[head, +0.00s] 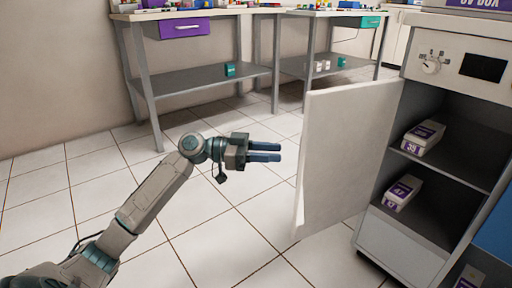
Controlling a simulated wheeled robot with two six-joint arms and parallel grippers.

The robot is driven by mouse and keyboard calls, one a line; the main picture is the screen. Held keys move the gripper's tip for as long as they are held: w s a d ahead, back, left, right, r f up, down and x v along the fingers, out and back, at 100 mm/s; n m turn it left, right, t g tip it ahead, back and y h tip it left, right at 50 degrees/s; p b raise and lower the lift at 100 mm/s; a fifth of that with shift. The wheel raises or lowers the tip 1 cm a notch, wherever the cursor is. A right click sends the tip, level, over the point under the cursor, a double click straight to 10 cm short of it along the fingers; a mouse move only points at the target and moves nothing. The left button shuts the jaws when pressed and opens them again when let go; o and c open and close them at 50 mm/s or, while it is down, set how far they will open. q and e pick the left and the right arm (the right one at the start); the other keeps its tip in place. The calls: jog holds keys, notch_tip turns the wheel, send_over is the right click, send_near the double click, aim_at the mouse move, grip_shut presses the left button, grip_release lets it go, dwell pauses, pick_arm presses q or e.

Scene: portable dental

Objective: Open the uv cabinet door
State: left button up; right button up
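The uv cabinet (399,247) stands at the right, with "UV BOX" lettering at its top edge. Its white door (348,150) is swung wide open on the left side, and the shelves inside show. My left gripper (280,152) is to the left of the door, apart from its outer edge and pointing toward it. Its two fingers look parallel with a narrow gap between them, and nothing is held. My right gripper is not in view.
White boxes with purple labels sit on the cabinet shelves, one on the upper shelf (423,138) and one lower (402,193). A workbench (205,89) with a purple drawer stands at the back left, another beside it (330,68). The tiled floor between is clear.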

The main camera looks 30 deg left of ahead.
pick_arm(q)
jog(key=shift+p+v, duration=0.35)
jog(key=shift+v, duration=1.5)
